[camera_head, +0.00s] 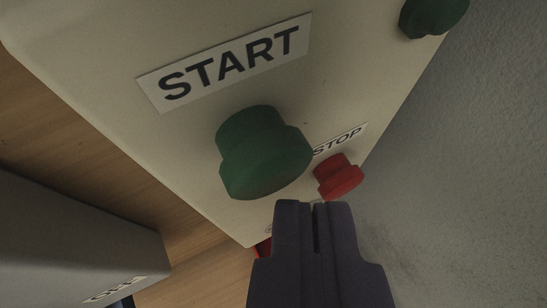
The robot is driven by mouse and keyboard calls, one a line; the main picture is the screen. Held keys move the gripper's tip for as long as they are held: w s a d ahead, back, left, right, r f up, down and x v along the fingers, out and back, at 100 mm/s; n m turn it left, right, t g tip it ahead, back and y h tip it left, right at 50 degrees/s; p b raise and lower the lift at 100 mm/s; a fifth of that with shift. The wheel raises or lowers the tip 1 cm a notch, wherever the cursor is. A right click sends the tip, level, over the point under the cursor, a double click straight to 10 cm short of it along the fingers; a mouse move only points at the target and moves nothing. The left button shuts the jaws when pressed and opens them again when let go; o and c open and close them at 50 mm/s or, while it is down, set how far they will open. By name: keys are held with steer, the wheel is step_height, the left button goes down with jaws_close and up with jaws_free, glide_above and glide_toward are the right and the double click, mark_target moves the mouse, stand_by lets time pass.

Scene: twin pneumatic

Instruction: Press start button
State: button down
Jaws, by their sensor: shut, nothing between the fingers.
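The green start button (262,152) sticks out from a cream control box, below a white label (230,62) that reads START. My gripper (314,204) is shut and empty, its dark fingertips pointing up in the picture. The tips show just below and right of the green button, with a small gap between them in the picture. I cannot tell the depth between tips and button.
A red button (338,177) with a STOP label (340,139) is close above my fingertips. Another green button (432,14) is at the top right. A grey box (75,240) stands at the lower left on a wooden surface (195,255). A grey wall (480,170) fills the right.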

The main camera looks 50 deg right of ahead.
steer(key=shift+w+d+p, duration=0.2)
steer(key=shift+w+p, duration=0.15)
steer(key=shift+w, duration=0.1)
stand_by(0.4)
steer(key=shift+s, duration=0.15)
steer(key=shift+s+a+b, duration=0.45)
steer(key=shift+s+b, duration=0.25)
steer(key=shift+b, duration=0.1)
steer(key=s+a+b, duration=0.1)
steer(key=s, duration=0.1)
steer(key=s+a+b, duration=0.1)
steer(key=s+b, duration=0.1)
steer(key=shift+s+a, duration=0.2)
stand_by(0.3)
